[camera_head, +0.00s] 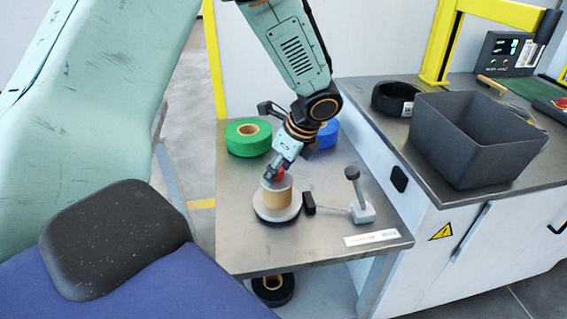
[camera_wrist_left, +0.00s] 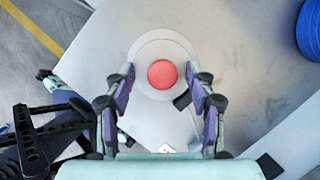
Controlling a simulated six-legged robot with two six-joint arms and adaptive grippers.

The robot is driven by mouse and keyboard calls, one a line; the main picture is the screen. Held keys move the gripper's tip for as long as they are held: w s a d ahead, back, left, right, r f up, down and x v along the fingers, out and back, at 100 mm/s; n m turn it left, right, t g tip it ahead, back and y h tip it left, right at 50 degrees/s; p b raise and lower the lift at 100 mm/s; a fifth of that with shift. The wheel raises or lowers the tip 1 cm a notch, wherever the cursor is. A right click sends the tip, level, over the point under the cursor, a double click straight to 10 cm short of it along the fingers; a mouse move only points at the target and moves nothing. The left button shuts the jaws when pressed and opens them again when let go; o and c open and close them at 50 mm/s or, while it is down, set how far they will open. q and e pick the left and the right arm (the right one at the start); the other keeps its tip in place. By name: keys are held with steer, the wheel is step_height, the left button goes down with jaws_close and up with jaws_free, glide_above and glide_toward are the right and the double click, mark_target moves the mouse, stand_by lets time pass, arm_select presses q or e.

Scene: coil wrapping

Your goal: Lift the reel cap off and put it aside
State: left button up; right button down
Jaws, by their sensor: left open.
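The reel cap is a pale grey disc (camera_head: 271,185) with a red knob (camera_head: 282,174) on top. It sits on a tan reel core (camera_head: 276,199), which stands upright on a round grey base (camera_head: 268,214) on the metal table. My left gripper (camera_head: 278,169) is right above the cap, pointing down. In the left wrist view its fingers (camera_wrist_left: 160,76) are open, one on each side of the red knob (camera_wrist_left: 162,74), with a gap on both sides. The cap disc (camera_wrist_left: 162,48) lies below the fingertips. My right gripper is not in view.
A green roll (camera_head: 240,144) and a partly hidden blue roll (camera_head: 331,134) stand behind the reel. A small lever (camera_head: 361,212) and a black block (camera_head: 309,203) are to its right. A dark bin (camera_head: 470,160) sits on the right bench. The table's front left is clear.

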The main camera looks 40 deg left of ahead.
arm_select(q)
steer(key=shift+w+a+f, duration=0.1)
steer(key=shift+a, duration=0.05)
steer(key=shift+c, duration=1.3)
jaws_close()
